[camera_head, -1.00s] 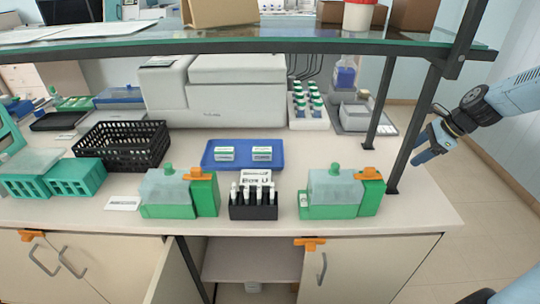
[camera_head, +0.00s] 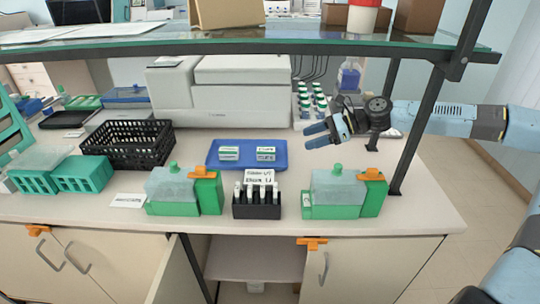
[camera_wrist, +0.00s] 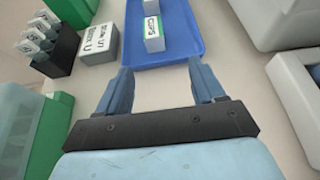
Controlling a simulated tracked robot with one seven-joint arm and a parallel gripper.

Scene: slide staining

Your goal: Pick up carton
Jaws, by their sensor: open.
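Two small white-and-green cartons stand apart on the blue tray (camera_head: 248,149): a left carton (camera_head: 229,153) and a right carton (camera_head: 266,154). My gripper (camera_head: 312,134) is open and empty, above the bench at the tray's right. Its fingers (camera_wrist: 160,78) touch nothing. I cannot tell which carton is meant.
The glass shelf (camera_head: 240,44) with its posts overhangs the bench. A white machine (camera_head: 220,90) stands behind the tray. Green staining jars (camera_head: 345,195) and a black rack (camera_head: 257,209) line the front. A black basket (camera_head: 127,145) is at left. Bench right of the tray is clear.

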